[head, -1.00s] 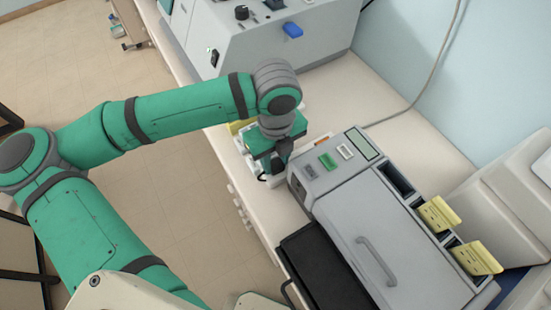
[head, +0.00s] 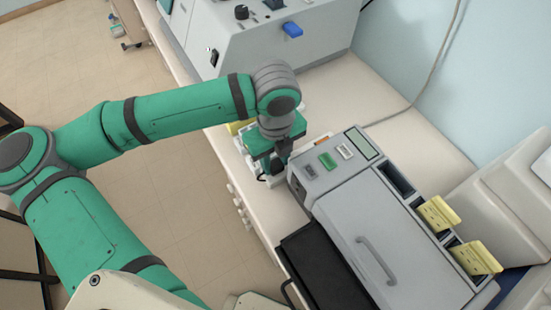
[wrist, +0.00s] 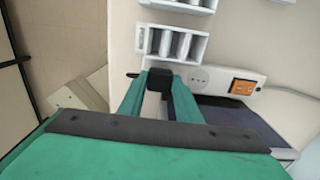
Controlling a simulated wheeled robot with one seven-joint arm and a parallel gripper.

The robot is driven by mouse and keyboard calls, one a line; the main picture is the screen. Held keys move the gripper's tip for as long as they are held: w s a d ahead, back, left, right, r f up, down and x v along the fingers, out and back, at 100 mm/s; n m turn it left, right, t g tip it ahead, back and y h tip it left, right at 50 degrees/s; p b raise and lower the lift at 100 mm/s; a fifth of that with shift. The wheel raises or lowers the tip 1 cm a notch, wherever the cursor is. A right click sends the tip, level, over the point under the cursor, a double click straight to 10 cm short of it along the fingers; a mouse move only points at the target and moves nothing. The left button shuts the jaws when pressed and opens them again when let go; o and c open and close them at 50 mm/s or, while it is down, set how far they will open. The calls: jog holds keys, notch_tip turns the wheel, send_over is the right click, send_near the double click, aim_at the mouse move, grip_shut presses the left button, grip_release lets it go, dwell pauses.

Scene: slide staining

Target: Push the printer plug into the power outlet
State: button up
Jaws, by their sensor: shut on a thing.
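My gripper (wrist: 157,98) is shut on the black printer plug (wrist: 160,76), which sits between its two green fingertips in the wrist view. The power outlet is a white strip with a round socket (wrist: 198,75) and an orange switch (wrist: 243,87), just right of the plug. The plug looks apart from the socket, but its height above the strip cannot be told. In the head view my gripper (head: 268,160) is low over the counter's front edge, left of the grey machine. The plug and outlet are mostly hidden there by my arm.
White slotted racks (wrist: 172,45) stand close beyond the plug in the wrist view. The grey machine (head: 345,205) with yellow tabs (head: 438,214) and a black tray (head: 318,265) lies right of my gripper. A larger grey device (head: 255,38) stands behind. Counter (head: 385,130) between them is clear.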

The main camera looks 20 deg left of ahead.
jog(key=shift+f, duration=0.45)
jog(key=o, duration=1.1)
notch_tip(320, 180, up, 11)
jog(key=shift+f, duration=0.1)
